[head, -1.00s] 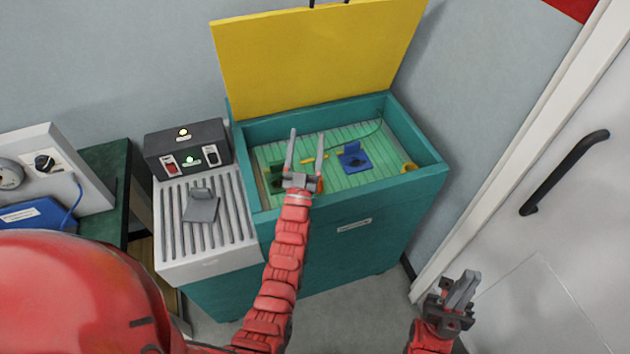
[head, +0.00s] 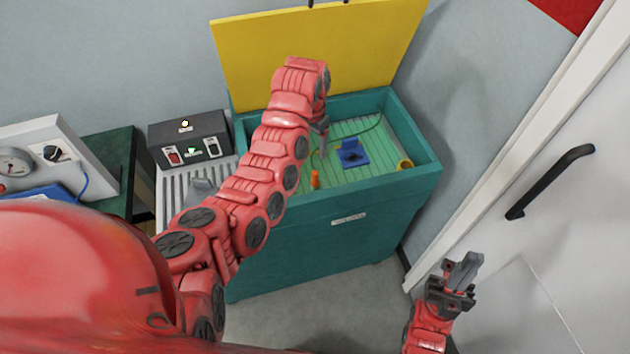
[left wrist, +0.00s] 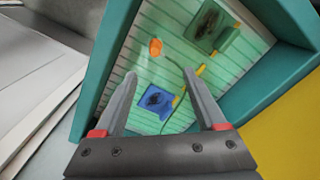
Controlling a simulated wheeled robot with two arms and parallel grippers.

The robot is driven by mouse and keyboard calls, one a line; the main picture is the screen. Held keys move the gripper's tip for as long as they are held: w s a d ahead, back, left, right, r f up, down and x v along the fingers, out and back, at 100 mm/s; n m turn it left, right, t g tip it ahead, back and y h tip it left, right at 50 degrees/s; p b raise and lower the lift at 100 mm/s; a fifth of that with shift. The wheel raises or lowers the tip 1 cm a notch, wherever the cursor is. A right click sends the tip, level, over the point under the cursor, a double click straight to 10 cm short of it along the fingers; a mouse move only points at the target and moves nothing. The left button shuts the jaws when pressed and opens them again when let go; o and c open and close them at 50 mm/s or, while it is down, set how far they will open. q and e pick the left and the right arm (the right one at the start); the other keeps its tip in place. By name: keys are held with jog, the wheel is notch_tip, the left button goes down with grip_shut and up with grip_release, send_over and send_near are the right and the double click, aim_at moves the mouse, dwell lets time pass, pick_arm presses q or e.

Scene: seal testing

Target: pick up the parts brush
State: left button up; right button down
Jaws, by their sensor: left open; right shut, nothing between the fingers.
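A slim yellow stick, probably the parts brush (left wrist: 181,96), lies on the ribbed floor of the teal basin. In the left wrist view it is partly behind one finger, and a thin dark hose runs near it. In the head view my arm hides most of that gripper. My right gripper (head: 461,272) is shut and empty, low near the door.
A blue block (left wrist: 155,101), a green block (left wrist: 212,26) and an orange piece (left wrist: 155,47) lie in the basin (head: 419,138). The yellow lid (head: 240,62) stands open behind. A control box (head: 188,138) is left.

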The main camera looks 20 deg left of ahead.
aim_at(313, 172)
pick_arm(q)
jog(key=f+b, duration=0.4)
jog(key=f, duration=0.3)
jog(key=shift+s, duration=0.2)
notch_tip(313, 172, down, 4)
jog(key=shift+r+p, duration=0.2)
jog(key=shift+p, duration=1)
jog(key=shift+f, duration=0.65)
jog(key=shift+d+f+p, duration=0.2)
jog(key=shift+f+p, duration=0.15)
jog(key=shift+p, duration=0.25)
jog(key=shift+d+f+p, duration=0.2)
jog(key=shift+f+p, duration=0.1)
jog(key=shift+f, duration=0.7)
jog(key=shift+f+b, duration=0.65)
jog(key=shift+f, duration=0.6)
